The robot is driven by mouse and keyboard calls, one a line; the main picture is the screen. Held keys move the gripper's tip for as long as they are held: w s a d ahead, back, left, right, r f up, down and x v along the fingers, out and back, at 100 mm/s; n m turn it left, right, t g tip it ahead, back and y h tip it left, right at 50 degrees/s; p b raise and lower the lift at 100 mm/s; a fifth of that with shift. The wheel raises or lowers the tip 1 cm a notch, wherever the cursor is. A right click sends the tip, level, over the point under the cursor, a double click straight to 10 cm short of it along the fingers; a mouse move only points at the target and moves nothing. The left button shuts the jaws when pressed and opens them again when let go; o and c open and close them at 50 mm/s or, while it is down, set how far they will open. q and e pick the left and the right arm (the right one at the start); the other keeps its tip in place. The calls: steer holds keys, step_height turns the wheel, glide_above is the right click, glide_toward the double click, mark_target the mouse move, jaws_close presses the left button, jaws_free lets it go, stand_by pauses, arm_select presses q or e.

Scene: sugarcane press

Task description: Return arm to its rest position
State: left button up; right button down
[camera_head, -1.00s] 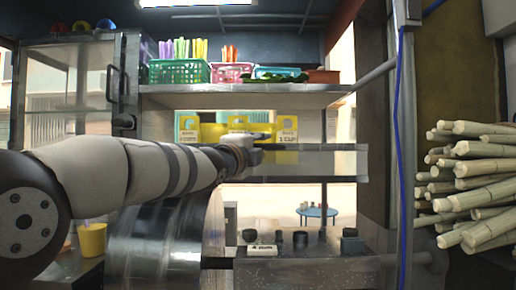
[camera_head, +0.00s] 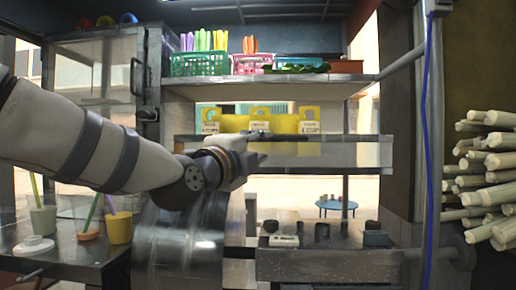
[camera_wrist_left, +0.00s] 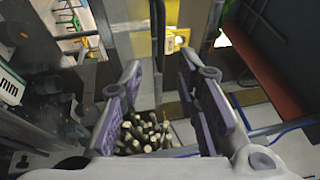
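My left arm comes in from the left in the head view. Its gripper (camera_head: 258,160) is in front of the steel shelf bar, over the shiny drum (camera_head: 180,240) of the press. The left wrist view shows the two purple-padded fingers (camera_wrist_left: 158,70) spread apart with nothing held between them. The cut ends of a bunch of cane (camera_wrist_left: 145,132) show beyond and below the gap, apart from the fingers. My right gripper is not in view.
Cups stand at the lower left, including a yellow cup (camera_head: 118,228). Baskets (camera_head: 200,64) line the upper shelf (camera_head: 260,90). Yellow signs (camera_head: 262,120) hang behind the bar. Sugarcane stalks (camera_head: 490,180) are stacked at the right, past a post and blue cable (camera_head: 432,150).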

arm_select(q)
steer(key=shift+s+r, duration=0.1)
steer(key=shift+s, duration=0.3)
